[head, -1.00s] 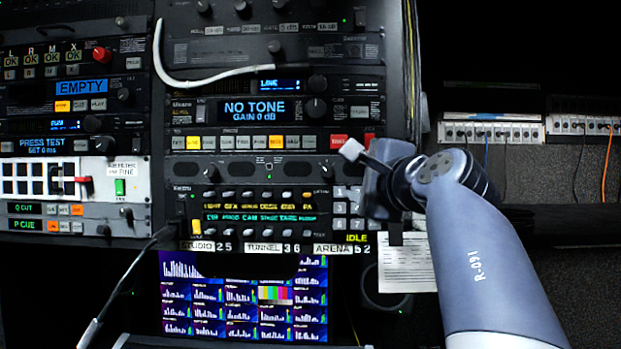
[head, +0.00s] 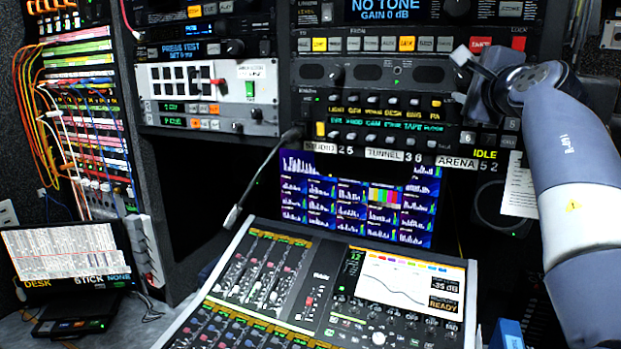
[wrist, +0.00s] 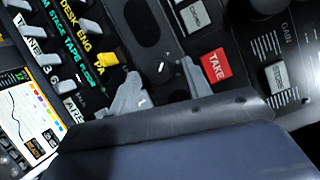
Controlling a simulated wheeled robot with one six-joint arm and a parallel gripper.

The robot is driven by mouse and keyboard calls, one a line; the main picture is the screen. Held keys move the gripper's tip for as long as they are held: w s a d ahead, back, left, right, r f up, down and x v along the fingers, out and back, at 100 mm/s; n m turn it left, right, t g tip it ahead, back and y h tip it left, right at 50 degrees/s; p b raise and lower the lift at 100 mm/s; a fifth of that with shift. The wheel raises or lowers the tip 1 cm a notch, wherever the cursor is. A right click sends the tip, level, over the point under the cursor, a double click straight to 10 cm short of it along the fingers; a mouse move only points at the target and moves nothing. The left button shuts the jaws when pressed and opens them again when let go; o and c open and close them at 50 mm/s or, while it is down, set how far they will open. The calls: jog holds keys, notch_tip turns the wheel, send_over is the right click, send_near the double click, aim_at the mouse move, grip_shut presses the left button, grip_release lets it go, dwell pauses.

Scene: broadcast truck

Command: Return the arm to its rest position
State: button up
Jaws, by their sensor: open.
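My arm (head: 573,150) comes in from the right in the head view, bent at a joint in front of the equipment rack. My gripper (head: 466,60) points left, close to the red TAKE button (head: 481,43). In the wrist view my gripper (wrist: 163,82) has its two grey fingers spread apart with nothing between them. There the TAKE button (wrist: 216,67) shows just right of the fingers, and a yellow key (wrist: 107,60) lies to their left. I cannot tell whether a finger touches the panel. The arm's dark wrist housing hides the lower part of the wrist view.
A mixing console (head: 330,290) spans the lower middle, below a monitor (head: 300,195) of meters. A patch bay (head: 85,110) with hanging cables stands at left, above a small screen (head: 65,250). A gooseneck microphone (head: 250,185) rises before the rack. A paper sheet (head: 520,188) hangs beside my arm.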

jog(key=shift+s, duration=0.1)
jog(key=shift+s, duration=0.5)
jog(key=s+b, duration=0.4)
jog(key=s, duration=0.6)
jog(key=w+p, duration=0.4)
jog(key=w, duration=0.7)
jog(key=shift+w+r+p, duration=0.1)
jog(key=shift+w+p, duration=0.15)
jog(key=shift+p, duration=0.15)
jog(key=shift+f+m+b, duration=0.4)
jog(key=shift+f+b, duration=0.15)
jog(key=shift+b, duration=0.45)
jog(key=shift+s+a+m+t+b, duration=0.1)
jog(key=shift+s+m+t+b, duration=0.2)
jog(key=shift+m+t+b, duration=0.65)
jog(key=m+h, duration=0.1)
jog(key=m, duration=0.2)
jog(key=shift+w+b, duration=0.15)
jog(key=shift+b, duration=0.15)
jog(key=m, duration=0.2)
jog(key=m+h, duration=0.1)
jog(key=shift+a+r+m+t+h, duration=0.1)
jog(key=shift+a+m+t+h, duration=0.05)
jog(key=shift+m+t+h, duration=0.2)
jog(key=m+h, duration=0.2)
jog(key=m, duration=0.2)
jog(key=shift+m, duration=0.3)
